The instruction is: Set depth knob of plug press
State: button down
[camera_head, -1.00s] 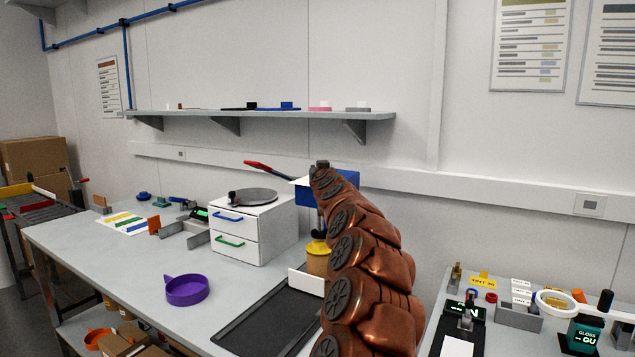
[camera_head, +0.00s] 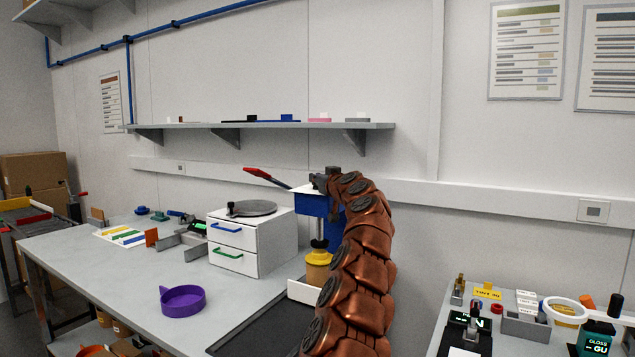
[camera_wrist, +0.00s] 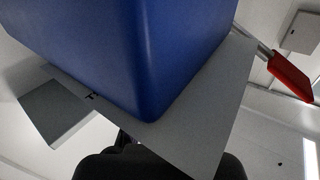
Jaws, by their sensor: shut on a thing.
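The plug press has a blue head (camera_head: 312,204) with a white top plate, a red-tipped lever (camera_head: 268,177) pointing left, and a yellow cylindrical part (camera_head: 318,267) below its ram. My gripper (camera_head: 322,182) is at the top of the press, at the end of my copper arm, which covers the press's right side. In the wrist view the blue head (camera_wrist: 135,50) fills the top, with the pale plate (camera_wrist: 215,110) around it and the red lever grip (camera_wrist: 290,76) at right. My dark fingers (camera_wrist: 160,166) are at the bottom edge, shut on the depth knob, which is mostly hidden.
A white drawer unit (camera_head: 233,246) with a round grey plate on top stands left of the press. A purple dish (camera_head: 183,299) and a black tray (camera_head: 262,328) lie in front. A second bench with bottles and small blocks (camera_head: 525,325) is at right.

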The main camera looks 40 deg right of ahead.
jog(key=shift+n+y, duration=0.4)
jog(key=shift+y, duration=0.2)
jog(key=shift+n+t+y+p, duration=0.35)
jog(key=shift+y+p, duration=0.25)
jog(key=shift+p, duration=0.2)
jog(key=n+y+p, duration=0.1)
jog(key=p, duration=0.1)
jog(key=n+y+p, duration=0.1)
jog(key=p, duration=0.1)
jog(key=shift+r+y, duration=0.3)
jog(key=shift+y, duration=0.1)
jog(key=shift+d+n+y+p, duration=0.1)
jog(key=shift+n+y+p, duration=0.15)
jog(key=shift+y+p, duration=0.5)
jog(key=n+y+p, duration=0.1)
jog(key=p, duration=0.2)
jog(key=shift+p, duration=0.3)
jog(key=shift+n+y+p, duration=0.3)
jog(key=shift+y+p, duration=0.25)
jog(key=shift+p, duration=0.5)
jog(key=n+y+p, duration=0.1)
jog(key=y+p, duration=0.1)
jog(key=p, duration=0.3)
jog(key=shift+f+n, duration=0.15)
jog(key=shift+n, duration=0.15)
